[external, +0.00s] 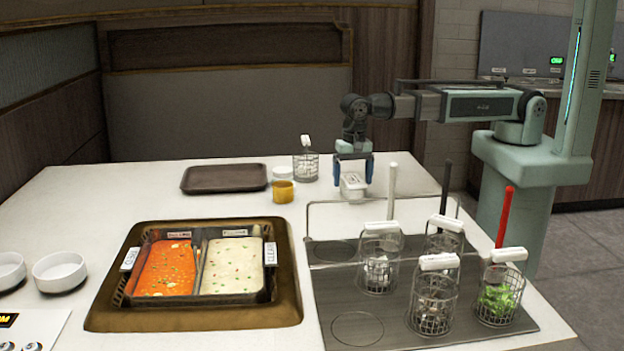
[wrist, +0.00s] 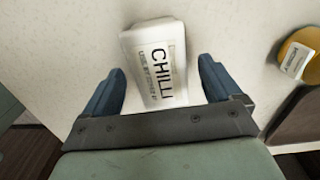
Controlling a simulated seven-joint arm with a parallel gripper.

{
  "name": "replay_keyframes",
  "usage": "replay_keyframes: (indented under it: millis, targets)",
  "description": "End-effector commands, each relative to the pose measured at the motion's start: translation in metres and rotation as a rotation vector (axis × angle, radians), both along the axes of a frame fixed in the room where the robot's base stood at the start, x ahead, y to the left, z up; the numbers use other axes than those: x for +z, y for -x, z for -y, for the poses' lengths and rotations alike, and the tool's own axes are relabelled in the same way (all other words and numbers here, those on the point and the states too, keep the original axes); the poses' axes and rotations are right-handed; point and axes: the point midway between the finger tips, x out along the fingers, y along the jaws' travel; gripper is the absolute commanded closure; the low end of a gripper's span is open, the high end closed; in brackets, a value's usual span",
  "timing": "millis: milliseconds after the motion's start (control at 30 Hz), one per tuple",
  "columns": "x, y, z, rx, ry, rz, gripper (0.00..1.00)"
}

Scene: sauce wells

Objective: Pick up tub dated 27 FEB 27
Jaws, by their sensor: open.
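A white tub (external: 352,188) stands on the white table below my gripper (external: 354,165). In the wrist view the tub (wrist: 135,37) carries a label reading CHILLI, with a smaller "use by" line whose date is too small to read surely. My gripper (wrist: 160,72) is open, with one blue finger on each side of the tub.
A wire basket (external: 306,167) stands behind the tubs, and a brown tray (external: 225,178) lies to the left. A rack (external: 345,277) with several wire baskets and upright handles is in front of my gripper. A two-well sauce unit (external: 200,317) is front left.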

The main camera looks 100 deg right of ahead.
Motion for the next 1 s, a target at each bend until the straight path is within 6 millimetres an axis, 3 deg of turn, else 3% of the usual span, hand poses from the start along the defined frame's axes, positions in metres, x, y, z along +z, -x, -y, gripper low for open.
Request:
replay_keyframes:
  millis: [133,433,1000]
  targets:
    - [-0.015,0.0,0.0,0.0,0.0,-0.001,0.08]
    - [-0.018,0.0,0.0,0.0,0.0,0.001,0.09]
    - [-0.018,0.0,0.0,0.0,0.0,0.001,0.64]
